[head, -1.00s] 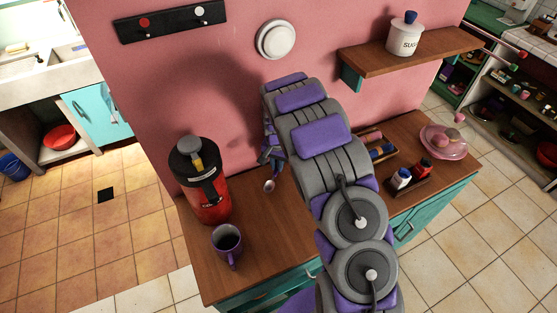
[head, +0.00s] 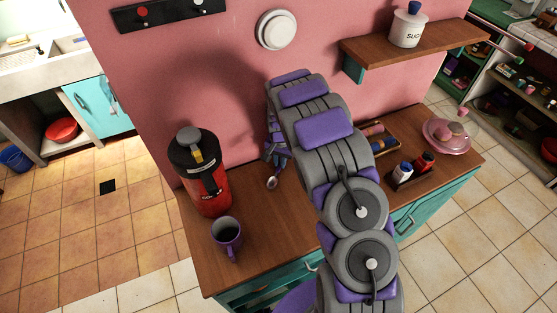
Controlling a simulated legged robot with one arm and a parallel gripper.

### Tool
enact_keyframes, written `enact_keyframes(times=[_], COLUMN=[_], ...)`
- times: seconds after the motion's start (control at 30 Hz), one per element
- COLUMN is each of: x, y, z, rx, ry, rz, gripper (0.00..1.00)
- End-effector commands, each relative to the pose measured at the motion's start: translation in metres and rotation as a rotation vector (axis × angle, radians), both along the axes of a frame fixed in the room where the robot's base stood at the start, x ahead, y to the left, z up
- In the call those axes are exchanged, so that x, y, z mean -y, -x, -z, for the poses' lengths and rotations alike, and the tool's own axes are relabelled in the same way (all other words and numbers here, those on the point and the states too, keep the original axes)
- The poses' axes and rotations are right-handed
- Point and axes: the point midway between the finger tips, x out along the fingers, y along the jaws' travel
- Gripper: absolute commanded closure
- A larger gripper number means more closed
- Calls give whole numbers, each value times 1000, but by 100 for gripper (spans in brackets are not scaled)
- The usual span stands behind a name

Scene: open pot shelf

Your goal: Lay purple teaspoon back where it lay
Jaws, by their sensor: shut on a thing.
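My gripper (head: 277,155) points down over the wooden counter (head: 215,278), between the red coffee urn and my own arm. It is shut on the teaspoon (head: 271,183). The spoon's bowl hangs below the fingers, close to the counter top; I cannot tell whether it touches. The spoon's handle is mostly hidden by the fingers. A purple mug (head: 228,237) with dark liquid stands on the counter, in front of the urn and to the left of the spoon.
The red urn (head: 203,172) stands left of my gripper by the pink wall. Right of my arm are a wooden tray (head: 392,141), a shaker caddy (head: 423,178) and a pink glass dish (head: 449,142). A shelf (head: 440,43) with a sugar jar (head: 408,28) is above. Counter between mug and arm is bare.

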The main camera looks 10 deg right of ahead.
Motion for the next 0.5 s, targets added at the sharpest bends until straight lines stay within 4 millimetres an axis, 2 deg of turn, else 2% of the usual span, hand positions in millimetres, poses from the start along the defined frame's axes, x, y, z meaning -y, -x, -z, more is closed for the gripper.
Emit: enact_keyframes(times=[0.13,0.17,0.43,0.5], x=[0,-1,-4,-3], y=[0,0,0,0], z=[3,3,3,3], rx=[-1,0,0,0], ry=[1,1,4,4], rz=[0,0,-1,-1], gripper=[100,83,57,55])
